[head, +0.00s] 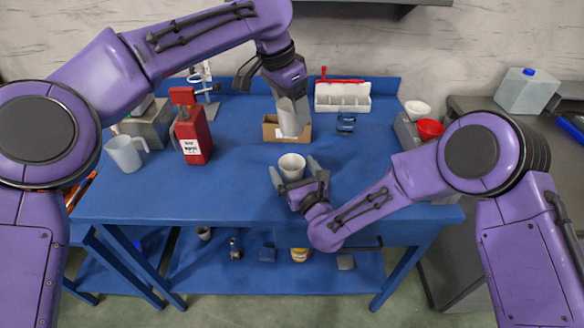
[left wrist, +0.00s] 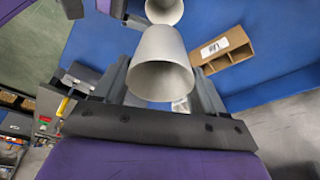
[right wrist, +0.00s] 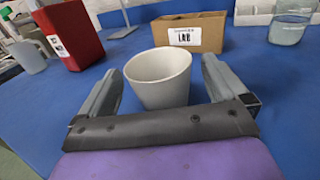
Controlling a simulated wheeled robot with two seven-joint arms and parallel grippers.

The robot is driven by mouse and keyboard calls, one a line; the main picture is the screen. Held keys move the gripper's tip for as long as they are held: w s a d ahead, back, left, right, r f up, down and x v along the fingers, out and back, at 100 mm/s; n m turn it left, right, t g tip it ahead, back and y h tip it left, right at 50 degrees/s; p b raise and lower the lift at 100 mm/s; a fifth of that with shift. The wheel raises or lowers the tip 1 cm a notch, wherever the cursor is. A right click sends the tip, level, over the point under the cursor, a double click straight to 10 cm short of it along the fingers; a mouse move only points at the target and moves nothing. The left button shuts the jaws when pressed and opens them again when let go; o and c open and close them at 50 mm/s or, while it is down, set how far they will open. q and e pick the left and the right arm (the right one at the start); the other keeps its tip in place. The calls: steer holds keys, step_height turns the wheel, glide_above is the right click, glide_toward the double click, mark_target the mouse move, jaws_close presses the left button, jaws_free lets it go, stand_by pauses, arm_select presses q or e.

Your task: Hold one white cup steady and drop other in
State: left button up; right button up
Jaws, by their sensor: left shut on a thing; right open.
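One white cup (head: 292,168) stands upright on the blue table (head: 230,190). My right gripper (head: 296,170) is open, with its fingers on either side of this cup. In the right wrist view the cup (right wrist: 160,80) sits between the open fingers, with gaps visible at the sides. My left gripper (head: 291,110) is shut on the other white cup (head: 292,122), above the table and farther back than the standing cup. In the left wrist view the held cup (left wrist: 160,68) is between the fingers, and the standing cup (left wrist: 165,9) shows beyond it.
A cardboard box (head: 270,131) is behind the standing cup. A red container (head: 193,138) and a clear jug (head: 126,153) are at left.

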mark_target(279, 109)
steer(key=shift+x, duration=0.75)
steer(key=c, duration=1)
arm_select(q)
step_height(279, 109, down, 12)
arm_select(e)
steer(key=shift+c, duration=0.3)
arm_select(q)
steer(key=shift+r, duration=0.1)
steer(key=o, duration=1.1)
steer(key=v, duration=1.2)
